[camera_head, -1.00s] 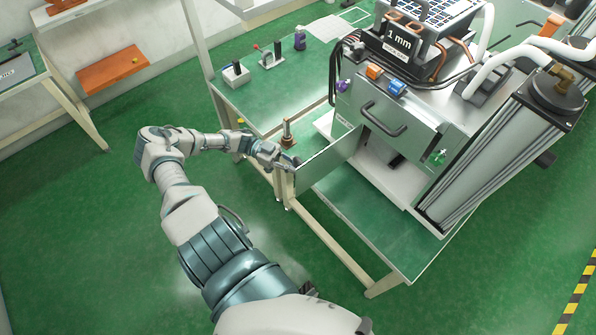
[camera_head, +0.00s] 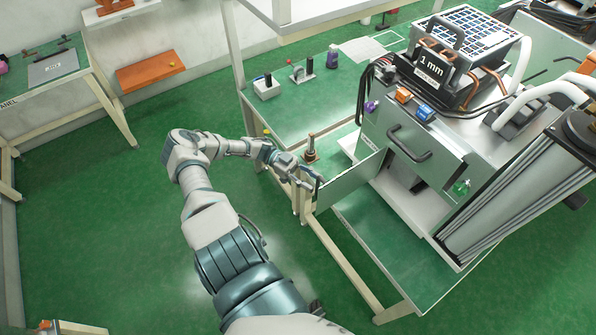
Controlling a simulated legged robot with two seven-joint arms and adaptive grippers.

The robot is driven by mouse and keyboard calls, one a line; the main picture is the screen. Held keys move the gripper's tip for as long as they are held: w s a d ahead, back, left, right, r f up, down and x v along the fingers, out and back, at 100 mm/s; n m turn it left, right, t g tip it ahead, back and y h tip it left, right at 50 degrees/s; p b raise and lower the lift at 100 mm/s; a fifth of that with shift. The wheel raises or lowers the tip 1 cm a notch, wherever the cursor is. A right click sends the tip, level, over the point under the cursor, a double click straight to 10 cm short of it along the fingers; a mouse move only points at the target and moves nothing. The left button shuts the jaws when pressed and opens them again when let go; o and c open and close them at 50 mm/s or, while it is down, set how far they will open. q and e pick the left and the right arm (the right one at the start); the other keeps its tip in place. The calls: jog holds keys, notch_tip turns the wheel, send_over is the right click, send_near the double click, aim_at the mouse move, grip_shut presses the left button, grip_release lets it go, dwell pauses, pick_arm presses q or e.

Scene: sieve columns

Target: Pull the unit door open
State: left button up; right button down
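The unit (camera_head: 412,130) is a grey machine on a green-topped bench with a dark bar handle (camera_head: 409,143) on its front panel. Its door (camera_head: 350,183), a flat grey panel, stands swung out to the left of the opening, and the space behind it shows. My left gripper (camera_head: 311,183) is at the door's free outer edge, with dark fingertips beside or touching it. The fingers are too small to tell whether they are shut on the edge. My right gripper is not in view.
A brown-and-metal post (camera_head: 311,150) stands on the bench close behind my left gripper. A white box (camera_head: 266,88) and small items stand farther back. A tall metal column (camera_head: 510,190) is at the right. Green floor is free at left.

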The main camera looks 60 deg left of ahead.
pick_arm(q)
jog(key=v, duration=1)
jog(key=shift+w+d, duration=0.1)
